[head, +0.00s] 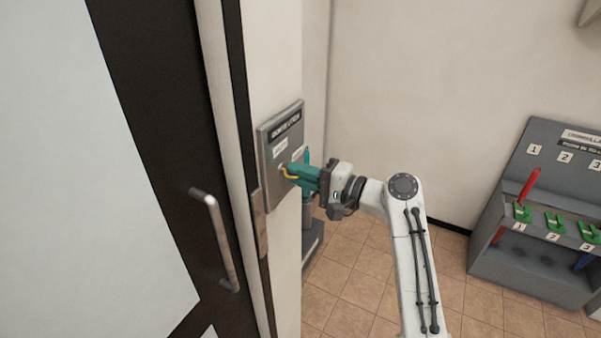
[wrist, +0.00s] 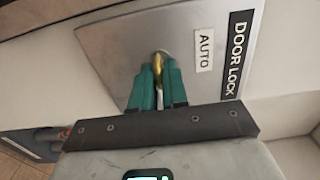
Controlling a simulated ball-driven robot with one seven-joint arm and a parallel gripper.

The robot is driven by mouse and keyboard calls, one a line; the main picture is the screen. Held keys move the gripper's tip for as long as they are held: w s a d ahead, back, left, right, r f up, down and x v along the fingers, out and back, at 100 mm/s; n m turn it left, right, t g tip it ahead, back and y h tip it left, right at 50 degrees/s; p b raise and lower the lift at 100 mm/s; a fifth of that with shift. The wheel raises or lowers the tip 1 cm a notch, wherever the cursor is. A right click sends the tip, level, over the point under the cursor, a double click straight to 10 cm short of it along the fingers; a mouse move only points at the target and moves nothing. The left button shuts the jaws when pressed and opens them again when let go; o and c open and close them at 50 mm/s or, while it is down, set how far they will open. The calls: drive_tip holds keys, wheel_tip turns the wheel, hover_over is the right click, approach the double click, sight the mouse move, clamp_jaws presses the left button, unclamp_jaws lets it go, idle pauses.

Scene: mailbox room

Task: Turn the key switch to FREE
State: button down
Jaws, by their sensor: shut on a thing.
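The grey door lock panel (head: 270,181) is on the wall edge beside the door. It also shows in the wrist view (wrist: 110,40), with a dark DOOR LOCK label (wrist: 237,58) and a white AUTO label (wrist: 204,50). A second white label in the head view is too small to read. A brass key (wrist: 158,64) sits at the panel's face. My gripper (head: 292,173) reaches the panel from the right, and its teal fingers (wrist: 159,82) are shut on the key. The fingers hide part of the key, and I cannot tell which label it points at.
The dark-framed door with a metal handle (head: 214,235) is at the left. A grey umbrella rack (head: 530,272) with numbered green clips, a red umbrella (head: 530,184) and a blue one stands at the right.

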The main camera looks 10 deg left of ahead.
drive_tip(key=shift+w+d, duration=0.1)
drive_tip(key=shift+d, duration=0.05)
drive_tip(key=c, duration=1.2)
unclamp_jaws()
drive_tip(key=shift+c, duration=0.2)
drive_tip(key=b+v, duration=0.3)
drive_tip(key=v, duration=0.7)
drive_tip(key=shift+d, duration=0.35)
